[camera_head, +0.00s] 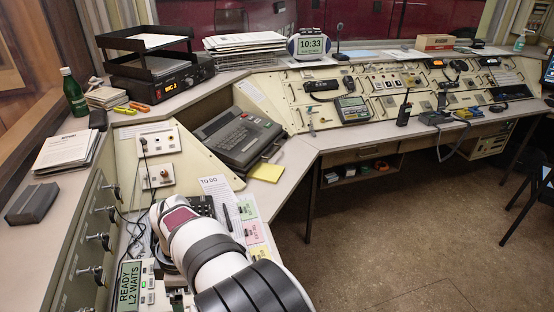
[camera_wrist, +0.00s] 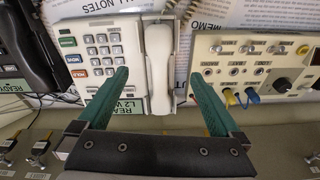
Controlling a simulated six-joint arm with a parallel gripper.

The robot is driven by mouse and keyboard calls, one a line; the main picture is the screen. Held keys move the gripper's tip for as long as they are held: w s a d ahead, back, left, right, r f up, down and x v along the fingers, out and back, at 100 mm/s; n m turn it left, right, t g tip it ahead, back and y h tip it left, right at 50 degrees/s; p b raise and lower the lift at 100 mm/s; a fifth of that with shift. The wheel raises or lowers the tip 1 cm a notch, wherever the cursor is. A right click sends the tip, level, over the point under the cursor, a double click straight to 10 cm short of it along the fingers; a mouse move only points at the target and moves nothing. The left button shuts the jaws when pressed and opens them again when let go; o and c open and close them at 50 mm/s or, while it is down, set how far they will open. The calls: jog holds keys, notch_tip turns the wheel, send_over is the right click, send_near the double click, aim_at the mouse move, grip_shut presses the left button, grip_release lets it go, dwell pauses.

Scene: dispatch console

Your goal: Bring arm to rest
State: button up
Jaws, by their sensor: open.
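In the wrist view my gripper (camera_wrist: 160,74) is open, its two green fingers spread apart with nothing between the tips. Beyond the fingers is a white desk phone (camera_wrist: 92,60) with a keypad and blue and red keys. Its pale handset (camera_wrist: 160,65) lies along the right side of the phone, in line with the gap between the fingers. I cannot tell how far the fingers are from it. In the head view my white and dark banded arm reaches over the lower left console, and the gripper itself is hidden there.
A panel with switches and blue and yellow plugs (camera_wrist: 250,75) stands right of the phone. In the head view a green READY L2 WAITS display (camera_head: 130,286) is left of my arm. A grey keyboard unit (camera_head: 236,138) and yellow notes (camera_head: 266,172) lie beyond it. The floor (camera_head: 390,230) is clear.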

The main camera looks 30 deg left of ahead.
jog(key=w+d+r+m, duration=0.25)
jog(key=d+m, duration=0.25)
jog(key=d, duration=0.3)
jog(key=w+d+r+m, duration=0.2)
jog(key=d+r+m, duration=0.2)
jog(key=d, duration=0.4)
jog(key=w+d+r+m, duration=0.2)
jog(key=d+r+m, duration=0.25)
jog(key=d, duration=0.25)
jog(key=s+d+f+m, duration=0.1)
jog(key=s+d+m, duration=0.5)
jog(key=d+m, duration=0.2)
jog(key=s+d+f+m+t, duration=0.1)
jog(key=s+d+m, duration=0.5)
jog(key=d+m, duration=0.3)
jog(key=shift+s+d+m+y, duration=0.25)
jog(key=shift+s+m+y, duration=0.05)
jog(key=shift+s+m, duration=0.1)
